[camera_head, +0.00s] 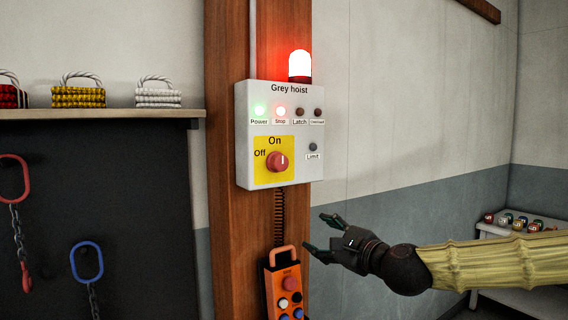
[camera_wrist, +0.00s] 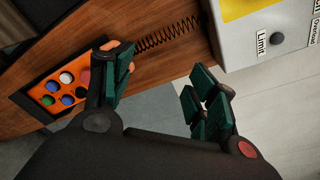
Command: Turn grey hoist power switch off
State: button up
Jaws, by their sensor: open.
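The grey hoist control box (camera_head: 246,140) is mounted on a wooden post, labelled "Grey hoist". Its red rotary power switch (camera_head: 277,161) sits on a yellow plate marked "On" at the top and "Off" at the left. The knob's white mark points up, towards "On". The green Power light (camera_head: 260,111) and the red Stop light (camera_head: 281,111) are lit. My gripper (camera_head: 322,234) is open and empty, below and right of the box, apart from it. In the wrist view my gripper (camera_wrist: 155,80) has its fingers spread; the box corner (camera_wrist: 235,50) shows, but the switch is out of view.
An orange pendant (camera_head: 270,290) with several buttons hangs below the box on a coiled cord, left of my gripper. A red beacon (camera_head: 300,66) glows on top. A shelf (camera_head: 100,114) with rope bundles is at left. The wall right of the box is clear.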

aim_at(283, 164)
jog(key=s+a+r+m+y, duration=0.15)
jog(key=r+m, duration=0.25)
jog(key=r, duration=0.4)
jog(key=s+a+r+m, duration=0.1)
jog(key=s+r+m, duration=0.15)
jog(key=r, duration=0.55)
jog(key=shift+m, duration=0.25)
jog(key=p+x, duration=0.4)
jog(key=x, duration=0.7)
jog(key=shift+w+f, duration=0.1)
jog(key=shift+w, duration=0.3)
jog(key=c, duration=1)
jog(key=shift+c, duration=0.2)
